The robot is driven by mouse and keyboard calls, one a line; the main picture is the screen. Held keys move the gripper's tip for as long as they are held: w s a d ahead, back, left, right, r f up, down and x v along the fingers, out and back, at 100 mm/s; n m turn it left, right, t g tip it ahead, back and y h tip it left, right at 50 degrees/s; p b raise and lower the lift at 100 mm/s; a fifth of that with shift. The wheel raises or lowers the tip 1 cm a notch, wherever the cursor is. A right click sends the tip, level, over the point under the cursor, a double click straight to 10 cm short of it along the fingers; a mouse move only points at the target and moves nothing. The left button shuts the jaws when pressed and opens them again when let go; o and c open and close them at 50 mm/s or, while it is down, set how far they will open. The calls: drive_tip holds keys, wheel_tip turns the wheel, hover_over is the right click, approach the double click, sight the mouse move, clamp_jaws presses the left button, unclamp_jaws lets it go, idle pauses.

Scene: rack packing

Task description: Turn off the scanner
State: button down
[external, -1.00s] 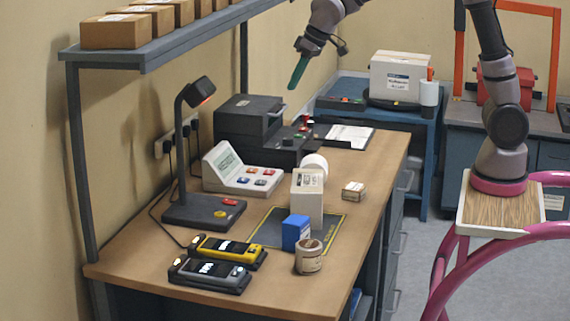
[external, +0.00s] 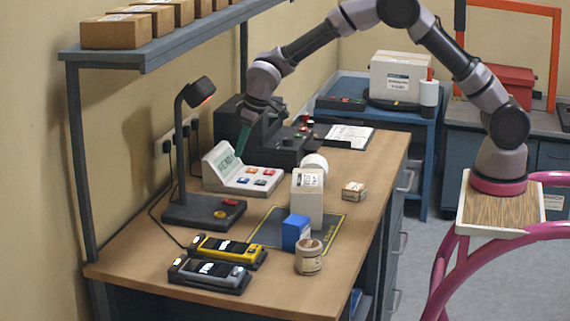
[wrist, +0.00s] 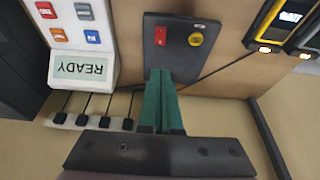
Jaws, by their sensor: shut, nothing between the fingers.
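The likely scanner is a black stand with a hooded head glowing red (external: 200,92) on a bent post. Its flat base (external: 192,212) has a red switch (wrist: 160,36) and a yellow round button (wrist: 196,39), seen clearly in the wrist view. My gripper (external: 239,150) has green fingers, shut and empty, pointing down beside the white console's screen in the external view. In the wrist view the fingertips (wrist: 160,75) overlap the near edge of the scanner base, short of the switch and button. Whether they touch anything cannot be told.
The white console (external: 240,172) reads READY and has several coloured buttons. A black machine (external: 250,118) stands behind it. Yellow (external: 228,250) and grey (external: 208,274) handheld devices lie in front. A white box (external: 307,205), blue box (external: 296,232) and jar (external: 308,258) stand at right.

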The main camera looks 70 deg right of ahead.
sight(233, 200)
drive_tip(key=x, duration=1.4)
drive_tip(key=shift+s+f, duration=0.1)
drive_tip(key=shift+s, duration=0.3)
drive_tip(key=shift+w+f, duration=0.15)
drive_tip(key=shift+f, duration=0.15)
drive_tip(key=shift+s, duration=0.95)
drive_tip(key=w+v, duration=0.1)
drive_tip(key=v, duration=1.3)
drive_tip(key=shift+r, duration=0.2)
